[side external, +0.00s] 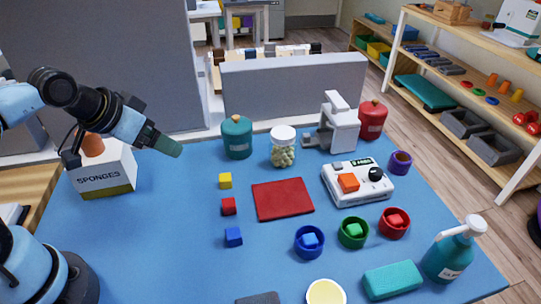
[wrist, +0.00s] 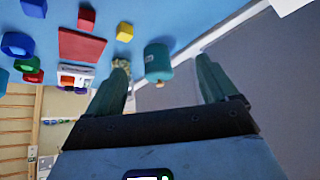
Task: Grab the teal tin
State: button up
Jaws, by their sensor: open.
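The teal tin (side external: 237,139) is a rounded can with a tan knob on top and a pale label. It stands upright on the blue table, near the back, left of a glass jar. My gripper (side external: 174,149) is in the air to the left of the tin, above the table and clear of it. In the wrist view the tin (wrist: 158,63) shows beyond my two green fingers, in the gap between their tips. The fingers are apart with nothing held between them.
A glass jar (side external: 283,147) stands close right of the tin. A grey low panel (side external: 295,88) rises behind it. A sponges box (side external: 104,172) sits beneath my wrist. A yellow cube (side external: 225,181) lies in front of the tin. The table's left middle is clear.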

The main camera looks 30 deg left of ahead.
jog(key=shift+o, duration=0.9)
jog(key=shift+w, duration=0.1)
jog(key=n+h, duration=0.6)
jog(key=n, duration=2.1)
send_near(238, 136)
jog(key=w+a+f, duration=0.1)
jog(key=w+a, duration=0.2)
jog(key=a, duration=0.1)
jog(key=shift+g, duration=0.4)
jog(key=shift+s+d+x, duration=0.15)
jog(key=shift+x, duration=2.85)
jog(key=shift+s+d+x, duration=0.1)
jog(key=shift+s+x, duration=0.05)
jog(key=shift+x, duration=2.85)
jog(key=shift+c, duration=0.3)
